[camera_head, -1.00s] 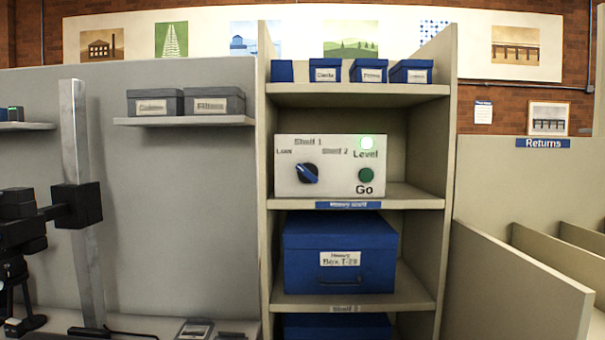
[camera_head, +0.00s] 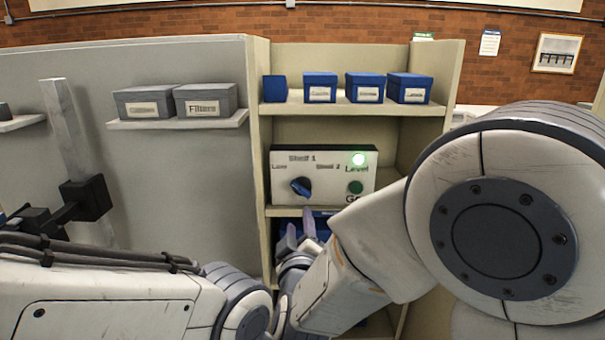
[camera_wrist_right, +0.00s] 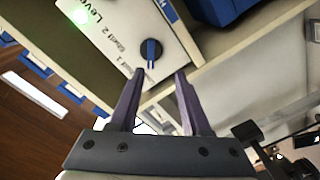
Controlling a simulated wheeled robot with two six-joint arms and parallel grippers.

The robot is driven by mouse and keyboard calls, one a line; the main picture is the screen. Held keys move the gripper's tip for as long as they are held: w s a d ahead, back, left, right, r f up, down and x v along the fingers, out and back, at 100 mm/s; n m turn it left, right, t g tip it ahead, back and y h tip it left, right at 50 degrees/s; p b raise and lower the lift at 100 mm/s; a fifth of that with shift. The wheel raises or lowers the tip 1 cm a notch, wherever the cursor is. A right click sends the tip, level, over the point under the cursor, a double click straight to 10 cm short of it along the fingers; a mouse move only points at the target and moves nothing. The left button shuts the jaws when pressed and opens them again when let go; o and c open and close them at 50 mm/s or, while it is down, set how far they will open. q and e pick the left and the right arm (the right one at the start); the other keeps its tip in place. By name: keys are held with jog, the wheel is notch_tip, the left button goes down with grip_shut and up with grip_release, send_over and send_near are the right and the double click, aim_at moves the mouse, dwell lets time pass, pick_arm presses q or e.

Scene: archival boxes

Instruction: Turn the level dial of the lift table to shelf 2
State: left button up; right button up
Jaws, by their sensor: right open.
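The level dial (camera_head: 301,187) is a dark blue knob on a pale control panel (camera_head: 325,165) marked Shelf 1, Shelf 2, Level and Go. Its pointer slants to the upper left, towards the left-hand label, not Shelf 2. The dial also shows in the right wrist view (camera_wrist_right: 151,50), just beyond the fingertips. My right gripper (camera_head: 300,232) is below the dial in the head view. In the right wrist view its fingers (camera_wrist_right: 158,76) are open and empty, apart from the dial. My left gripper is not in view.
A lit green Level lamp (camera_head: 358,159) and a dark green Go button (camera_head: 355,187) sit right of the dial. Small blue boxes (camera_head: 364,88) line the shelf above. Grey boxes (camera_head: 205,101) stand at left. My right arm covers much of the lower right.

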aim_at(302, 192)
jog(key=shift+h, duration=0.3)
jog(key=w, duration=0.3)
jog(key=w+p, duration=0.1)
jog(key=w, duration=0.3)
jog(key=w+r+p, duration=0.1)
jog(key=w, duration=0.2)
jog(key=shift+w+d, duration=0.25)
jog(key=shift+w, duration=0.05)
grip_shut()
